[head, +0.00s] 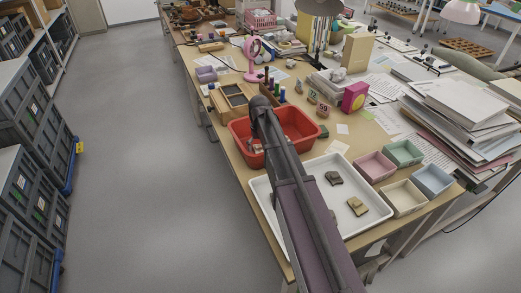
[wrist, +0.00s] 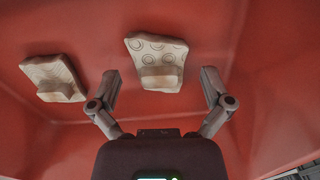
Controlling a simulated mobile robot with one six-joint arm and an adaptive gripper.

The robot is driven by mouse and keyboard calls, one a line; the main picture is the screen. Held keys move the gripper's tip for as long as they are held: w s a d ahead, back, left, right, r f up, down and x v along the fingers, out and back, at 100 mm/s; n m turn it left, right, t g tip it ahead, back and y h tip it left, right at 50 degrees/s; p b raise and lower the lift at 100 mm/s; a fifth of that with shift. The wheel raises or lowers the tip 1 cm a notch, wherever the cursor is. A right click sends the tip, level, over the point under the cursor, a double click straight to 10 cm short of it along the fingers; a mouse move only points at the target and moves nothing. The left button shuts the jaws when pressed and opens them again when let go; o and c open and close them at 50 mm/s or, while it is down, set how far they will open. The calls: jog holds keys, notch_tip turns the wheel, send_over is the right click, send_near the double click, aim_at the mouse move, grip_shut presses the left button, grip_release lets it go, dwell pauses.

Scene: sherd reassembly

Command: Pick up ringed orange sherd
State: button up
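In the wrist view a pale beige, faintly orange sherd (wrist: 152,50) with stamped rings lies on the floor of the red tub (wrist: 220,150). A small block-like piece sticks up from its lower part. My gripper (wrist: 159,73) is open and empty, with one finger on each side of the ringed sherd's lower part. No contact shows. A second pale sherd (wrist: 50,72) with wavy lines lies to the left, outside the fingers. In the head view my arm reaches into the red tub (head: 308,118) and hides my gripper and much of the inside.
A white tray (head: 322,163) in front of the tub holds a dark sherd (head: 333,178) and a tan sherd (head: 357,206). Small pink (head: 375,166), green (head: 403,153), cream (head: 403,198) and blue (head: 432,180) boxes stand to its right. The tub's walls surround my gripper.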

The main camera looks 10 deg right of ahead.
aim_at(259, 146)
jog(key=c, duration=1)
jog(key=shift+s, duration=0.1)
jog(key=shift+c, duration=0.2)
jog(key=shift+r, duration=0.2)
notch_tip(259, 146, up, 10)
jog(key=p, duration=1)
jog(key=shift+f, duration=0.2)
